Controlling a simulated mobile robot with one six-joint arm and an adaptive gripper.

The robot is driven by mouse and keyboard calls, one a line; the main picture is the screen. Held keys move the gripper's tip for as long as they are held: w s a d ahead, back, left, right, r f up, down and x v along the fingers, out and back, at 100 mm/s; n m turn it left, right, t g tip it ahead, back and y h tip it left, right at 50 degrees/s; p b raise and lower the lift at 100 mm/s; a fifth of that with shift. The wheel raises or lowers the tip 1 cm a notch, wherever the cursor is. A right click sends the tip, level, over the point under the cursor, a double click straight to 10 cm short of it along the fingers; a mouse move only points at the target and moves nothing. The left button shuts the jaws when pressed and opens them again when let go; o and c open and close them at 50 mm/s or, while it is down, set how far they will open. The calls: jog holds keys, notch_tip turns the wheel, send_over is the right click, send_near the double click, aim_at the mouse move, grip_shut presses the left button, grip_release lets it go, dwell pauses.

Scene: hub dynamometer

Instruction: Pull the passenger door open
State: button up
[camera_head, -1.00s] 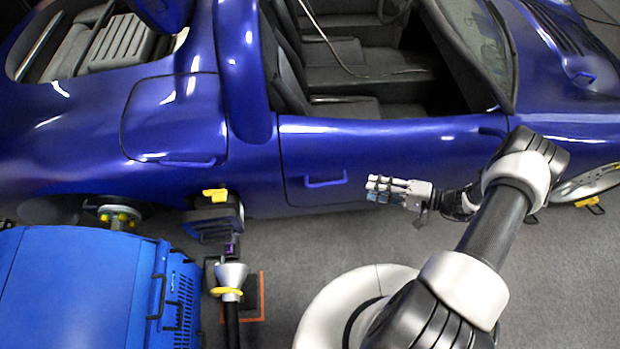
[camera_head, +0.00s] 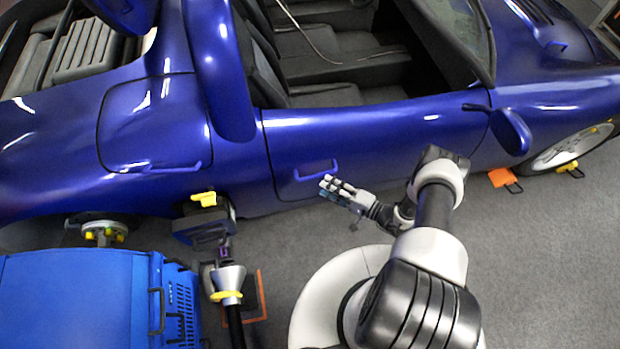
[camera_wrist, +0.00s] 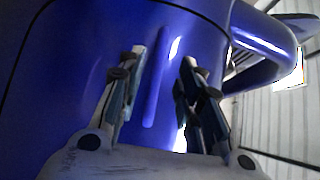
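The blue passenger door (camera_head: 380,140) of the car is closed, flush with the body. Its blue bar handle (camera_head: 316,169) is on the left part of the door. My gripper (camera_head: 328,186) is just below the handle in the head view, pointing toward the door. In the wrist view my gripper (camera_wrist: 155,90) is open, with its two fingers spread apart and the handle (camera_wrist: 155,80) showing between them, lying lengthwise along the gap. I cannot tell whether either finger touches the handle.
A blue cabinet (camera_head: 80,300) stands at lower left. A stand with a yellow-topped dark box (camera_head: 204,222) is between it and the door. A blue side mirror (camera_head: 511,132) juts out at the right. Grey floor (camera_head: 540,260) is clear at lower right.

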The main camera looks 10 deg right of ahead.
aim_at(310, 177)
jog(key=b+x, duration=0.1)
jog(key=x, duration=0.7)
jog(key=shift+a+b, duration=0.1)
jog(key=shift+b, duration=0.2)
jog(key=shift+c, duration=0.2)
grip_shut()
